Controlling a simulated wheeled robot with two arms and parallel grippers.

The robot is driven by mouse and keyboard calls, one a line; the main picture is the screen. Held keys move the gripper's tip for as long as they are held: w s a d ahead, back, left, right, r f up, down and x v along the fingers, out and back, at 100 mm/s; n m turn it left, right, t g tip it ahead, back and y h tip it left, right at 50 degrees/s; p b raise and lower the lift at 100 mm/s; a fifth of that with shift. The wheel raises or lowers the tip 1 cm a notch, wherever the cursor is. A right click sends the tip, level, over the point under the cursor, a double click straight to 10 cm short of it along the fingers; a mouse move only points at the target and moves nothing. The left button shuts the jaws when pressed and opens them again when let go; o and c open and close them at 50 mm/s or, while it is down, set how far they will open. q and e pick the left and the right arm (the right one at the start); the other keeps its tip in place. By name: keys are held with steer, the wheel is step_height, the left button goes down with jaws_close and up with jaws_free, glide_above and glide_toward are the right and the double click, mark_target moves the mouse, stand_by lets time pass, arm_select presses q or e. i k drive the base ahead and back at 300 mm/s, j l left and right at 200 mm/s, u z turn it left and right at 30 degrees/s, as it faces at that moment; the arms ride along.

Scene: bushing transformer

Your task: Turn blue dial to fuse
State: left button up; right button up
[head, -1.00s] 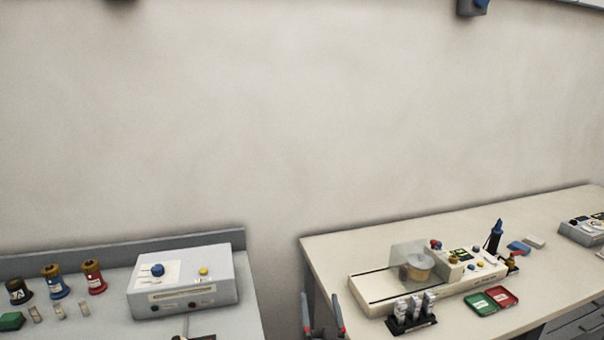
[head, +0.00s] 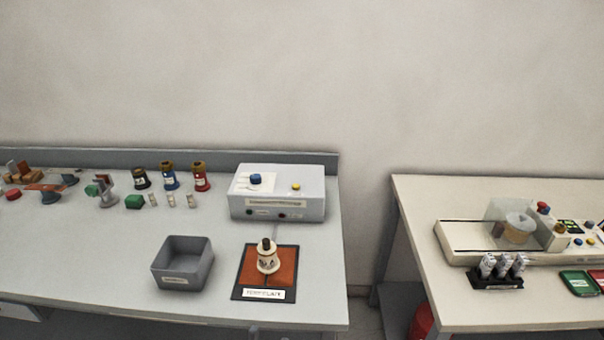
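The blue dial (head: 255,179) sits on the top left of a light grey control box (head: 277,193) at the back right of the left bench. A white label lies around the dial; its print and the dial's pointing are too small to read. A yellow button (head: 296,187) is on the same box to the right of the dial. Neither of my grippers can be made out in the head view, and nothing touches the dial.
On the left bench (head: 90,260), a grey bin (head: 182,264) and an orange plate (head: 282,268) bearing a white bushing (head: 267,257) stand before the box. Coloured bushings (head: 169,177) stand left of it. A gap separates the right bench (head: 420,200).

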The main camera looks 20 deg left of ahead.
mark_target(255, 179)
steer(key=i+l, duration=0.15)
steer(key=i+l+u, duration=0.15)
steer(key=u, duration=0.2)
steer(key=l+u, duration=0.35)
steer(key=i+l+u, duration=0.15)
steer(key=u, duration=0.2)
